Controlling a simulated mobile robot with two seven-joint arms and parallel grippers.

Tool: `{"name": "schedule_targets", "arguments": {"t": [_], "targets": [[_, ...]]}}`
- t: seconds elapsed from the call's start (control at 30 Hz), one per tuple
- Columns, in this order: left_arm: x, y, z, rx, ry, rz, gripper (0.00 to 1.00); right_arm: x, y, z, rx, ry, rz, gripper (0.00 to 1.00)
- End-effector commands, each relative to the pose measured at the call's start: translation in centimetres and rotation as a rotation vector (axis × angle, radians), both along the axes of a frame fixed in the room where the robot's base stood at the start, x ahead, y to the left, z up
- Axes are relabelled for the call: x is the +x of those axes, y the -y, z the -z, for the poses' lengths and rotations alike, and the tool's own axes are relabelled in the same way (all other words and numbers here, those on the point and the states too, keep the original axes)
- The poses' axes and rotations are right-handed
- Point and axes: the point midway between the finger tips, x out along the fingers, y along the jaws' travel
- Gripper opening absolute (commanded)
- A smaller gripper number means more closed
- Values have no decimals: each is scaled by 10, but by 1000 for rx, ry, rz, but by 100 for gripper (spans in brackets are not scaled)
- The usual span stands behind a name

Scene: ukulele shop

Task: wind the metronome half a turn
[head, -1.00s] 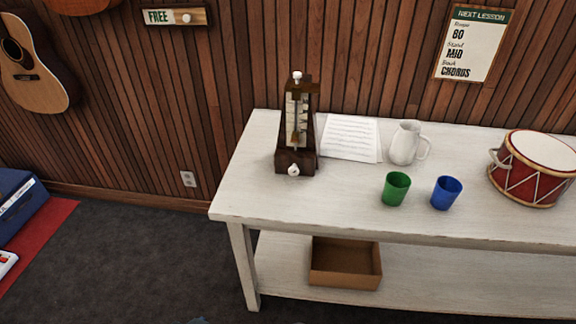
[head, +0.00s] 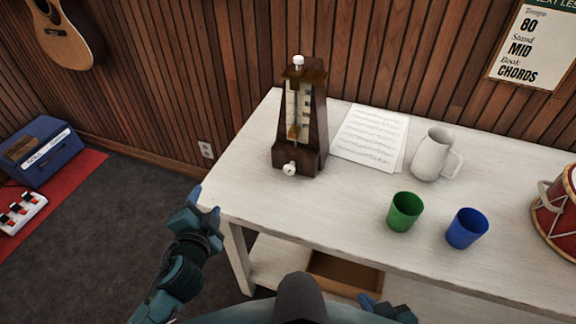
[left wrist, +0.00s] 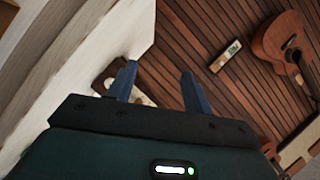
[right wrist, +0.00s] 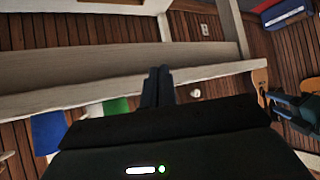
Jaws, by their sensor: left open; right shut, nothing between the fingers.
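The metronome (head: 303,120) is a dark wooden tapered case standing upright at the back left of the white table. A pale winding knob (head: 289,169) sticks out low on its front, and a white knob (head: 298,62) tops it. My left gripper (head: 195,196) is open and empty, left of the table's front left corner, well short of the metronome. In the left wrist view its fingers (left wrist: 158,82) stand apart, with part of the metronome (left wrist: 141,98) beyond them. My right gripper (head: 368,302) is low in front of the table; its closed fingers (right wrist: 158,75) hold nothing.
Sheet music (head: 368,136) lies right of the metronome, beside a white pitcher (head: 435,154). A green cup (head: 404,211) and a blue cup (head: 466,228) stand nearer the front. A red drum (head: 558,208) is at the right. The tabletop before the metronome is clear.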

Motion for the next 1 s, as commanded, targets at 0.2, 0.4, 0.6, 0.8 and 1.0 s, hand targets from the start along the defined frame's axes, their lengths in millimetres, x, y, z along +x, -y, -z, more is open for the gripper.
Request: {"name": "schedule_targets", "arguments": {"t": [0.2,0.4,0.6,0.8,1.0], "targets": [[59,65,-15,616,319,497,51,-4,-4,2,11,-9,2,0],[66,89,25,969,364,842,51,-6,-6,3,15,-14,4,0],[70,95,40,1051,359,925,51,-6,-6,5,15,-12,3,0],[96,114,49,1046,362,923,51,-3,-6,10,16,0,1,0],[129,140,60,1045,362,923,51,3,-9,13,22,33,-15,0]]}}
